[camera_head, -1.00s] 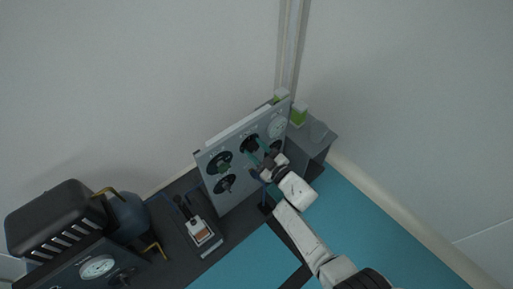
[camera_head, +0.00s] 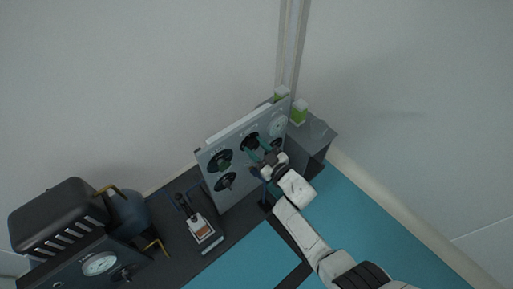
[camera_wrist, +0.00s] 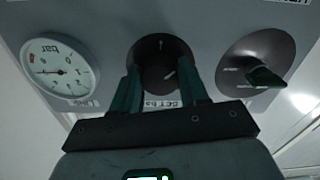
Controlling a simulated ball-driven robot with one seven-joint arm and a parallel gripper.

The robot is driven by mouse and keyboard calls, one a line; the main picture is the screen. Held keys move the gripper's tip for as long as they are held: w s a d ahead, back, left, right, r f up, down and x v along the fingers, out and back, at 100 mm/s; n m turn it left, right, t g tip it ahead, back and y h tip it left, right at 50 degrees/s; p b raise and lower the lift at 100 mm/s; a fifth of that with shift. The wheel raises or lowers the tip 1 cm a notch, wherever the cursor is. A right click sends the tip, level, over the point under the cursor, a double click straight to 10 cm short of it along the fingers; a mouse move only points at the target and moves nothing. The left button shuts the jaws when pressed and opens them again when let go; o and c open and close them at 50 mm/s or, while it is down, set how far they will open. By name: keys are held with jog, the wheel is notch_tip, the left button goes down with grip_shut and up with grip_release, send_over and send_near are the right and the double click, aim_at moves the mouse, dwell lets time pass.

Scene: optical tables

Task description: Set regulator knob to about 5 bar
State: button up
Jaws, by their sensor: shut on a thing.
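The regulator knob (camera_wrist: 168,57) is a dark round knob with a white pointer mark, on a grey upright panel (camera_head: 238,178). In the wrist view my gripper (camera_wrist: 161,82) has its two green fingers on either side of it, shut on it. In the head view my gripper (camera_head: 262,152) reaches the upper middle of the panel, and its fingers hide part of the knob. A white round bar gauge (camera_wrist: 60,68) sits beside the knob, upside down in the wrist view. Its needle points left there; the exact reading is too small to tell.
Another dark dial with a green handle (camera_wrist: 262,74) is close on the knob's other side. More dials (camera_head: 224,182) are on the panel's left. A lever device (camera_head: 201,228) and a second gauge unit (camera_head: 100,263) stand left. The blue tabletop (camera_head: 237,262) in front is clear.

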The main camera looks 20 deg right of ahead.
jog(key=o, duration=1.1)
jog(key=shift+c, duration=0.2)
jog(key=p+v, duration=0.4)
jog(key=v, duration=0.6)
jog(key=shift+s+d, duration=0.15)
jog(key=shift+s, duration=0.25)
